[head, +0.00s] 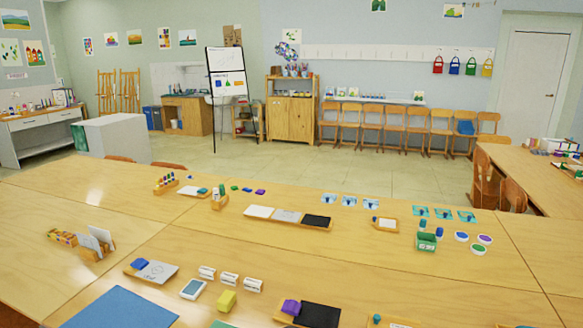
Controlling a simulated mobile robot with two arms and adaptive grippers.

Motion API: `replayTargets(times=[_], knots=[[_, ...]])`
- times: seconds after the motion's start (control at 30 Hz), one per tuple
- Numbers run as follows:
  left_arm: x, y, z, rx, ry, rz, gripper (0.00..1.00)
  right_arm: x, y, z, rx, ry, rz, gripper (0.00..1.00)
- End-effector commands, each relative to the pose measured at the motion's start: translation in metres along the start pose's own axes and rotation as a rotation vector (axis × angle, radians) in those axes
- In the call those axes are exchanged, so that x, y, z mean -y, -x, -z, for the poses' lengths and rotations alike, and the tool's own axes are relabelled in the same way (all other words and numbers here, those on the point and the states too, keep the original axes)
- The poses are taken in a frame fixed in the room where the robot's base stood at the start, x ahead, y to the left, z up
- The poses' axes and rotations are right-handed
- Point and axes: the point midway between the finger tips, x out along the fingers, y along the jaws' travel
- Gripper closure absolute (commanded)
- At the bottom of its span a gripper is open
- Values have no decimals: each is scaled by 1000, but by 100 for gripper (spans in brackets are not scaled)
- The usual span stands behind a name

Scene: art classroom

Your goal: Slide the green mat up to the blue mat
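The blue mat (118,309) lies flat on the wooden table at the bottom left, its near part cut off by the picture's lower edge. Neither of my grippers is in view.
Bare table (60,275) lies left of the blue mat.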

Motion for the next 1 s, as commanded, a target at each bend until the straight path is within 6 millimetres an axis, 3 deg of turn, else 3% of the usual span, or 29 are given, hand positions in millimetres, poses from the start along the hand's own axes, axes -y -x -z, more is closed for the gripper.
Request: replayTargets(times=[1.0], knots=[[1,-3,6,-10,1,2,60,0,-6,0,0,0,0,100]])
